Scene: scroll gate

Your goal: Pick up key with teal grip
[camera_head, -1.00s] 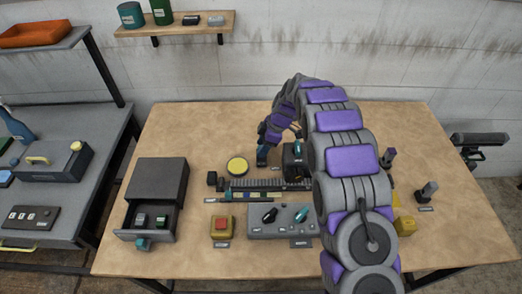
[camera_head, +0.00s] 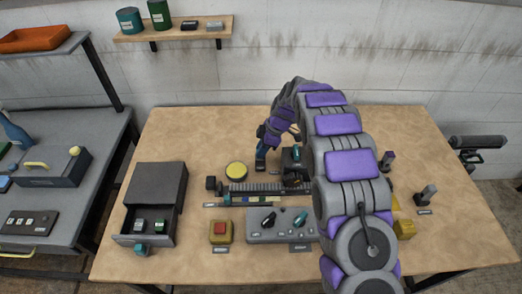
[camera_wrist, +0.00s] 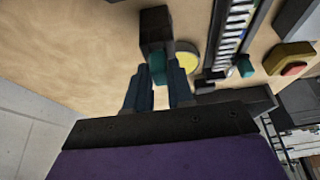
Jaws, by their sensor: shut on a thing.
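The teal grip of the key (camera_wrist: 158,67) shows between my fingertips in the wrist view, with a dark block (camera_wrist: 155,26) just beyond it. My gripper (camera_wrist: 158,82) is shut on this grip. I cannot tell whether the key is still seated in the block. In the head view my gripper (camera_head: 261,158) is low over the table, left of the dark carriage with a teal knob (camera_head: 297,153). The key is mostly hidden there by my fingers.
A slotted rail (camera_head: 255,188) and a yellow disc (camera_head: 236,169) lie close by. A knob panel (camera_head: 283,224), a red button box (camera_head: 220,231) and an open drawer (camera_head: 146,229) stand nearer the front. Dark upright pieces (camera_head: 427,194) stand at right. The table's back left is clear.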

